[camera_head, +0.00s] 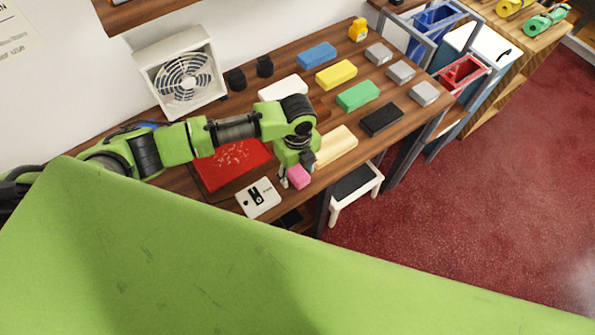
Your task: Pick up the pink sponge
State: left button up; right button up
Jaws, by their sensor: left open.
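The pink sponge (298,177) is a small block at the front edge of the wooden counter, just right of a white card-like box. My left gripper (297,172) points down right over it, with its fingers close around the sponge's upper part. The jaws are open. The gripper hides part of the sponge, and I cannot tell whether the fingers touch it. My right gripper is not in view.
A cream block (337,146) lies close to the right of the gripper. A red tray (230,165) and the white box (258,197) lie to its left. Several coloured blocks, such as a green one (358,95), fill the counter (330,174) behind. A white fan (182,72) stands at the back.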

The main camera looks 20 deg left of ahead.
aim_at(298, 172)
pick_arm(q)
jog(key=c, duration=0.9)
jog(key=shift+c, duration=0.2)
jog(key=shift+r+b, duration=0.35)
jog(key=shift+b, duration=0.05)
notch_tip(298, 172, up, 2)
jog(key=shift+d+r+b, duration=0.15)
jog(key=shift+r+b, duration=0.1)
jog(key=shift+b, duration=0.45)
jog(key=s+d+r+b, duration=0.3)
jog(key=s+d+r, duration=0.2)
jog(key=s+r, duration=0.4)
jog(key=s, duration=0.4)
jog(key=shift+r, duration=0.4)
jog(key=shift+o, duration=1.4)
jog(key=shift+w, duration=0.1)
jog(key=c, duration=0.4)
